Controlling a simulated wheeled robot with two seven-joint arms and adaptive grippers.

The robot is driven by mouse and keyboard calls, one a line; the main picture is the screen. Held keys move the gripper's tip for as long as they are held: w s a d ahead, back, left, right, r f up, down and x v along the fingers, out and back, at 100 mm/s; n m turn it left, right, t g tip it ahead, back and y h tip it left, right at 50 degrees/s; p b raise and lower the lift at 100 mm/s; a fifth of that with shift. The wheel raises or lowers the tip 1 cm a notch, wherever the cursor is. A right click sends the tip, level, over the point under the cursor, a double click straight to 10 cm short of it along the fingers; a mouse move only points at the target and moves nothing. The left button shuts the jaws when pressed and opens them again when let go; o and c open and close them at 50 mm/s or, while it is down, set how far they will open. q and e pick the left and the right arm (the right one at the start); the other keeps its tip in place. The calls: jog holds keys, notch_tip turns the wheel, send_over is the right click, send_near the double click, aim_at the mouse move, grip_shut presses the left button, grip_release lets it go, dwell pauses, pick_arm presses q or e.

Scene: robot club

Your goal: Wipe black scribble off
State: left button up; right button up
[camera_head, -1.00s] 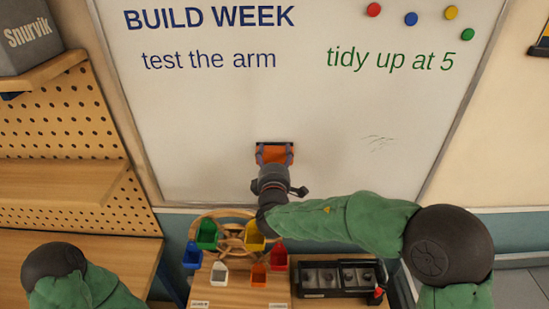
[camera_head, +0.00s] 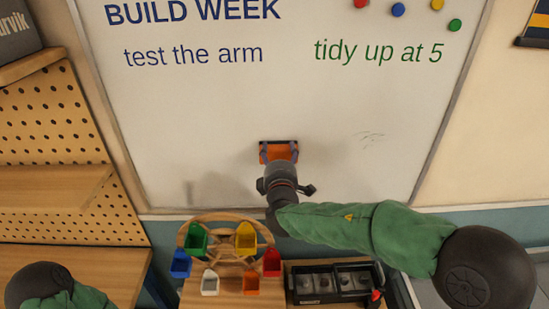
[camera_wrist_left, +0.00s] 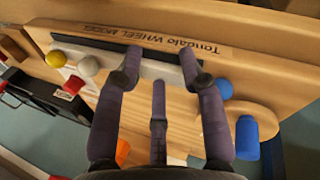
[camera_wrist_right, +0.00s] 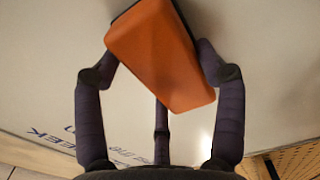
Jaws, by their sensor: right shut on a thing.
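The eraser (camera_wrist_right: 155,50) sits tilted between the fingers in the right wrist view. I cannot tell whether it touches the board. My left gripper (camera_wrist_left: 158,70) shows in the left wrist view with its fingers apart, above a wooden wheel model. In the head view it is out of sight.
Blue text (camera_head: 193,56), green text (camera_head: 378,51) and several coloured magnets (camera_head: 398,10) are higher on the board. The wheel model (camera_head: 225,228) with coloured bins and a black tray (camera_head: 331,283) stand below. A pegboard shelf (camera_head: 50,188) is at left. The board around the scribble is clear.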

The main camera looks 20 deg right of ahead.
pick_arm(q)
jog(key=shift+s+d+f+b, duration=0.1)
jog(key=shift+f+b, duration=0.7)
pick_arm(e)
jog(key=shift+s+d, duration=0.1)
jog(key=shift+d, duration=0.05)
pick_arm(q)
jog(key=shift+f, duration=0.15)
pick_arm(e)
jog(key=shift+w, duration=0.2)
pick_arm(q)
jog(key=shift+f, duration=0.15)
pick_arm(e)
jog(key=shift+w+a, duration=0.1)
jog(key=shift+a, duration=0.25)
jog(key=shift+c, duration=0.4)
pick_arm(q)
jog(key=shift+o, duration=0.2)
jog(key=shift+s+d+f+b, duration=0.1)
jog(key=shift+s+f+b, duration=0.1)
jog(key=shift+f+b, duration=0.45)
pick_arm(e)
jog(key=shift+w+a+r, duration=0.1)
jog(key=shift+w+a, duration=0.15)
jog(key=shift+a, duration=0.45)
jog(key=shift+w+a, duration=0.2)
jog(key=shift+a, duration=0.5)
pick_arm(q)
jog(key=shift+r, duration=0.15)
